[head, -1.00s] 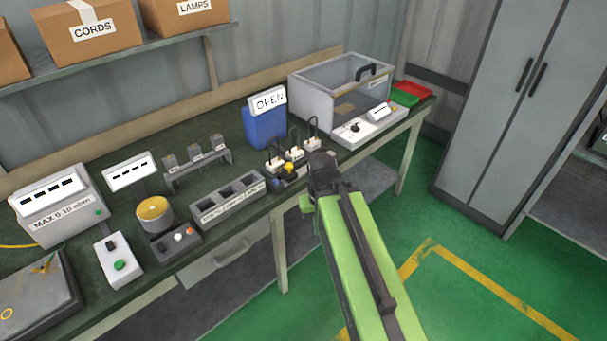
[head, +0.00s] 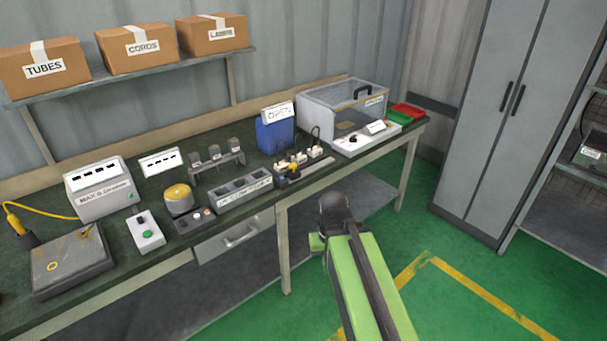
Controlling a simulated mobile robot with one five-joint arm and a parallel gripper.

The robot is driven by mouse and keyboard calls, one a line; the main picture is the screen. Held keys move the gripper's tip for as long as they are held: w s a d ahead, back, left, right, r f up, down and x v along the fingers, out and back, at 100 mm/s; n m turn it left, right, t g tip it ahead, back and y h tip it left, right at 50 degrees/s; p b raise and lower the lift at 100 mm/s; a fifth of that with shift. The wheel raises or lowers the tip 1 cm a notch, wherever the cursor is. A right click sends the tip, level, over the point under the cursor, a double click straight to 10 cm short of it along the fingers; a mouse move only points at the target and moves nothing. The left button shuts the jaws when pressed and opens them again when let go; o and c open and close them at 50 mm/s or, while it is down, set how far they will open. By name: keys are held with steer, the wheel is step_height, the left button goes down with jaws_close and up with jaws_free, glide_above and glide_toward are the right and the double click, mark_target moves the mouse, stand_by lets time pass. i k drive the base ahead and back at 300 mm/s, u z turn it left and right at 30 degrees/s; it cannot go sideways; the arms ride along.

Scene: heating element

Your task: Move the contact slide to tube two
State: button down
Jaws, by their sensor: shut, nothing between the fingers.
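A low rail unit (head: 318,170) lies along the front of the bench. It carries several white blocks with black leads, and small numbers on them are not readable. A small yellow knob (head: 294,168) stands near its left end, beside a dark blue part (head: 282,179). Which piece is the contact slide, and which block is tube two, I cannot tell surely. My gripper (head: 334,203) is the dark end of the green arm, in front of the bench edge, below and right of the knob. It is shut and empty, apart from the rail.
A clear-lidded case (head: 345,105) stands behind the rail at right. A blue container with an OPEN sign (head: 279,112) is behind its left end. A grey slotted block (head: 243,192) sits to the left. Free floor (head: 390,220) lies right of the bench.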

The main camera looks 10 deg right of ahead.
mark_target(293, 173)
steer(key=u, duration=0.15)
steer(key=i, duration=0.9)
steer(key=u, duration=0.8)
steer(key=k, duration=0.5)
steer(key=u, duration=0.15)
steer(key=i, duration=0.55)
steer(key=u, duration=0.05)
